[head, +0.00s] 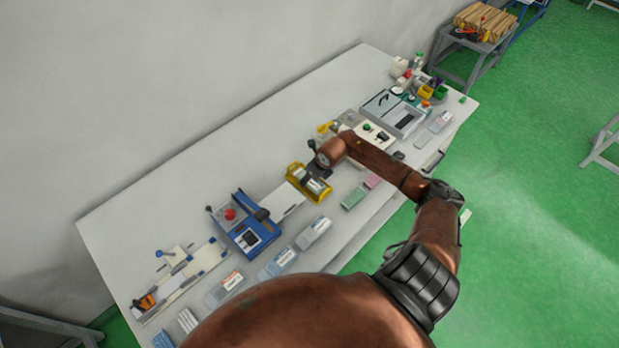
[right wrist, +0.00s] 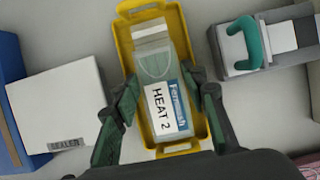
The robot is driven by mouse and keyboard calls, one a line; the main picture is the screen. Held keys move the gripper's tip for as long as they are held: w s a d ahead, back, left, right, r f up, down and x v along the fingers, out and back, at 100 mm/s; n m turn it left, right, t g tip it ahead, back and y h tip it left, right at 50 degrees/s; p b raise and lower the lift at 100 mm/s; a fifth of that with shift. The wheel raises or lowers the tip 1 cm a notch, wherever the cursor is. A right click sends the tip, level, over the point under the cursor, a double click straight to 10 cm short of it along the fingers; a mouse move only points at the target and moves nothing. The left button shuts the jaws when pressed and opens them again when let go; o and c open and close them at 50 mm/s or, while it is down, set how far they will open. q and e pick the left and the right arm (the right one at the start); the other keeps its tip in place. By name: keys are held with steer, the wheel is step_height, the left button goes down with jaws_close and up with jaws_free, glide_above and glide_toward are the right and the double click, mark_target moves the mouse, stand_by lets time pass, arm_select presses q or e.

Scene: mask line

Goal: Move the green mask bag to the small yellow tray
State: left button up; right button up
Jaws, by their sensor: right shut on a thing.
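The small yellow tray (head: 294,185) lies on the table in the head view. It fills the middle of the right wrist view (right wrist: 124,42). The mask bag (right wrist: 155,66) is clear, with a pale grey-green mask and a white and blue label reading HEAT 2. It lies within the tray's outline, lengthwise along it. I cannot tell whether it touches the tray floor. My right gripper (right wrist: 161,88) is over the tray, with a finger at each long side of the bag, shut on it. It also shows in the head view (head: 317,168). My left gripper is not in view.
A blue machine (head: 250,236) and a white SEALER plate (right wrist: 60,105) are left of the tray. A device with a teal handle (right wrist: 245,42) is to its right. A green pack (head: 354,198) and a pink pack (head: 373,181) lie near the front edge.

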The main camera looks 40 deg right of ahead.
steer(key=o, duration=1.1)
steer(key=shift+r, duration=0.1)
steer(key=shift+r+p, duration=0.65)
steer(key=shift+r, duration=0.25)
steer(key=shift+r, duration=0.1)
steer(key=shift+r+p, duration=1.85)
steer(key=shift+r, duration=1.05)
